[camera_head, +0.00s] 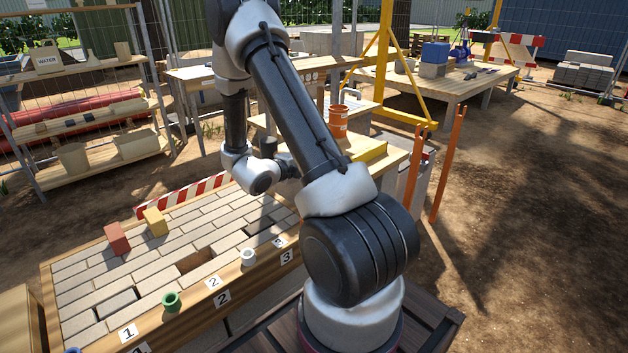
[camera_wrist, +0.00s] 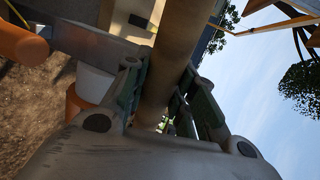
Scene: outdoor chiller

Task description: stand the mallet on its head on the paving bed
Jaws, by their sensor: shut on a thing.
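My gripper (camera_wrist: 160,92) is shut on a thick brown wooden shaft in the wrist view, which looks like the handle of the mallet (camera_wrist: 176,45). The shaft runs up out of the top of that view; the mallet's head does not show. In the head view my arm reaches over the far right part of the paving bed (camera_head: 140,238), and my gripper and the mallet are hidden behind the arm. The bed has rows of pale pavers in a wooden frame, with a few dark gaps.
A red block (camera_head: 117,238) and a yellow block (camera_head: 155,222) stand on the bed's left side. A green cup (camera_head: 171,301) and a white cup (camera_head: 248,257) sit on the numbered front rail. An orange bucket (camera_head: 338,121) stands on a bench behind my arm.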

